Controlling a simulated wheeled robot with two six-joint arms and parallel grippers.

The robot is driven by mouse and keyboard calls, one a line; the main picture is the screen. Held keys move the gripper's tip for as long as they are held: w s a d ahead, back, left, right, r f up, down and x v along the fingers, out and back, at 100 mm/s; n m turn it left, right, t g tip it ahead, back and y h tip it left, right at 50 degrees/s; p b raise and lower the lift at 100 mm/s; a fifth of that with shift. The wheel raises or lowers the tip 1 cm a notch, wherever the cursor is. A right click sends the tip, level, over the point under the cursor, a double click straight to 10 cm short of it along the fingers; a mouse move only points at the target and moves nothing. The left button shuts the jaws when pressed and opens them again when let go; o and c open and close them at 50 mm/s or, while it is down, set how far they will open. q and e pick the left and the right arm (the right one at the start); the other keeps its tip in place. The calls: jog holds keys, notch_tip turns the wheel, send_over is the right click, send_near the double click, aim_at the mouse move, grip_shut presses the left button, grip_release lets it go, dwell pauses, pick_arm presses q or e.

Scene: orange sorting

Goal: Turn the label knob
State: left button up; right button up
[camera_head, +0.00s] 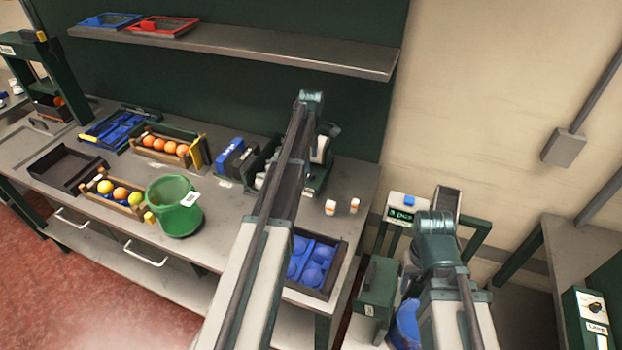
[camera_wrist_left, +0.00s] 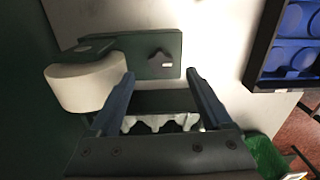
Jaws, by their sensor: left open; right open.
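The label machine is a dark green block (camera_wrist_left: 118,44) with a white roll (camera_wrist_left: 85,84) on its left side in the left wrist view. A small dark knob (camera_wrist_left: 160,56) with a pale tag sits on its face. My left gripper (camera_wrist_left: 160,74) is open and empty. Its fingertips lie either side of the knob in the picture, apart from it; the remaining distance is hard to judge. In the head view, my left arm partly hides the machine (camera_head: 318,178) at the back right of the bench.
A dark crate with blue trays (camera_head: 340,268) sits at the bench's right front; it also shows in the left wrist view (camera_wrist_left: 262,50). A green bucket (camera_head: 172,222), crates of oranges (camera_head: 128,207) and two small bottles (camera_head: 330,207) stand on the bench. A shelf (camera_head: 250,50) hangs above.

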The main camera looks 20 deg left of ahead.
aim_at(311, 173)
pick_arm(q)
notch_tip(311, 173, down, 6)
jog(key=b, duration=0.5)
jog(key=shift+f, duration=0.2)
grip_shut()
